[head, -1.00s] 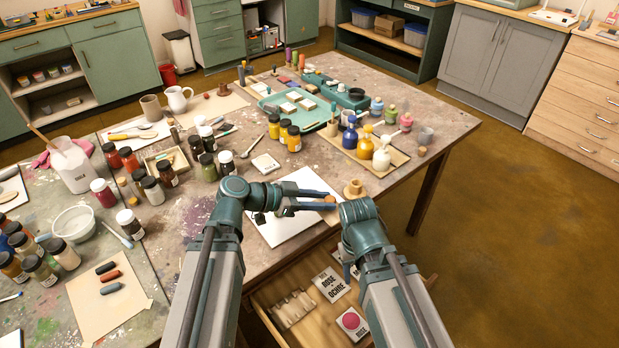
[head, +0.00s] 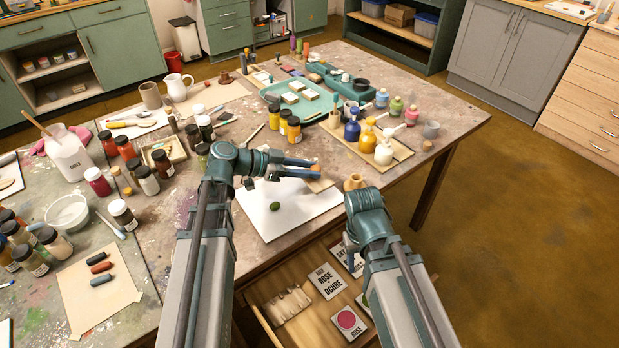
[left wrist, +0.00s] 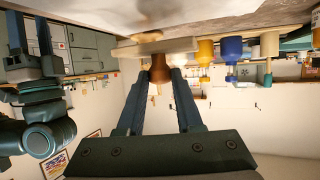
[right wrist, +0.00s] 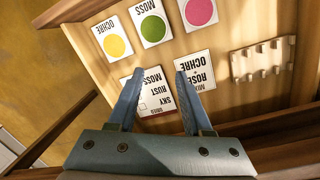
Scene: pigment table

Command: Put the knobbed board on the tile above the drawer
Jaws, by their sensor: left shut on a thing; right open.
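The knobbed board (head: 320,184) is a pale flat piece with a brown wooden knob. My left gripper (head: 310,168) is shut on the knob, with the board below it. The left wrist view, upside down, shows the board (left wrist: 155,47) and the knob (left wrist: 159,71) between the fingers. The white tile (head: 300,212) lies on the table above the open drawer, a green dab (head: 275,206) on it. The board is near the tile's back right corner; I cannot tell its height. My right gripper (right wrist: 158,85) is open and empty above the drawer; its fingers are mostly hidden in the head view.
The drawer (head: 300,325) holds colour cards and a pale ridged rack (right wrist: 262,62). A small tan wooden piece (head: 354,182) stands at the table edge behind my right arm.

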